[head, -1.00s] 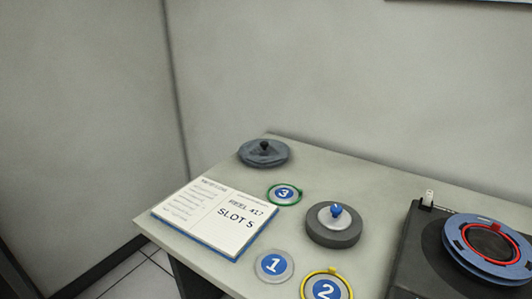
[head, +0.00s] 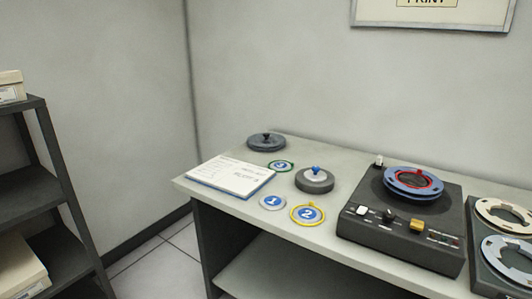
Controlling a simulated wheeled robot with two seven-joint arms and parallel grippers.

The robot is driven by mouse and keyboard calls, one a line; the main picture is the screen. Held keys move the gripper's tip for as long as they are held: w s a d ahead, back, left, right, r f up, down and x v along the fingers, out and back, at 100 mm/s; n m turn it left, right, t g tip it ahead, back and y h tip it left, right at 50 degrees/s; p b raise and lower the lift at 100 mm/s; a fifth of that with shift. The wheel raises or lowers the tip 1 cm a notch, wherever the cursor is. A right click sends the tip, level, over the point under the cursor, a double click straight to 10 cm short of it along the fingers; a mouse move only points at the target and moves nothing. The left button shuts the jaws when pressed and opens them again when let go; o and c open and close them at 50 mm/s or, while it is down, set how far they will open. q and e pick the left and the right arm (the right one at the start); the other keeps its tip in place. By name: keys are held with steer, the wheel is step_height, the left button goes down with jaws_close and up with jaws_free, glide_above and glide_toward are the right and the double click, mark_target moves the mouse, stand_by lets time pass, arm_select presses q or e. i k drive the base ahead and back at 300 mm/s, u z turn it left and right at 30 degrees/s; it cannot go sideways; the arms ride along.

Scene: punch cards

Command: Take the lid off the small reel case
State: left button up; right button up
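Two round, knobbed objects on the desk look like reel cases. One is a dark grey round case (head: 314,186) with a lighter grey top and a blue knob (head: 316,170), near the desk's middle. The other is a flatter blue-grey disc (head: 266,144) with a dark knob, at the back left corner. Both appear closed, with the tops in place. I cannot tell for sure which is the small reel case. Neither of my grippers shows in the head view.
Another reel unit (head: 490,270) is at right. A dark shelf (head: 30,190) stands left.

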mark_target(264, 142)
steer(key=u, duration=0.95)
steer(key=i, duration=1.05)
steer(key=z, duration=0.3)
